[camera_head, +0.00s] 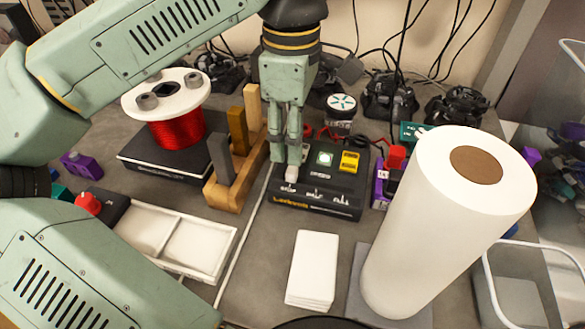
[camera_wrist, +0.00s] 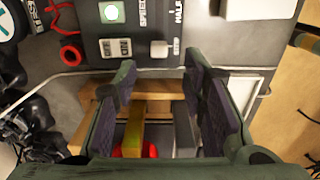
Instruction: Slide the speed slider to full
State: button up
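The black control box (camera_head: 335,188) has STOP, HALF and FULL marks along its front edge, with STOP at the left. Its pale slider knob (camera_head: 291,173) sits at the STOP end. The wrist view shows the same knob (camera_wrist: 158,48) beside the STOP label. My gripper (camera_head: 287,158) points down over the left part of the box, just behind the knob. In the wrist view its two fingers (camera_wrist: 160,62) are apart with nothing held between them. The knob shows just past the fingertips there. I cannot tell whether a finger touches it.
A wooden rack (camera_head: 231,190) with upright bars stands close left of the box. A red wire spool (camera_head: 178,132) is behind it. A large white roll (camera_head: 440,225) stands at the right. White cards (camera_head: 313,270) lie in front. A yellow piece (camera_head: 349,161) sits on the box.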

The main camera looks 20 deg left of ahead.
aim_at(292, 170)
notch_tip(292, 170, down, 7)
jog(key=b, duration=0.3)
jog(key=shift+r+b, duration=0.2)
jog(key=shift+b, duration=0.15)
grip_shut()
dwell(0.4)
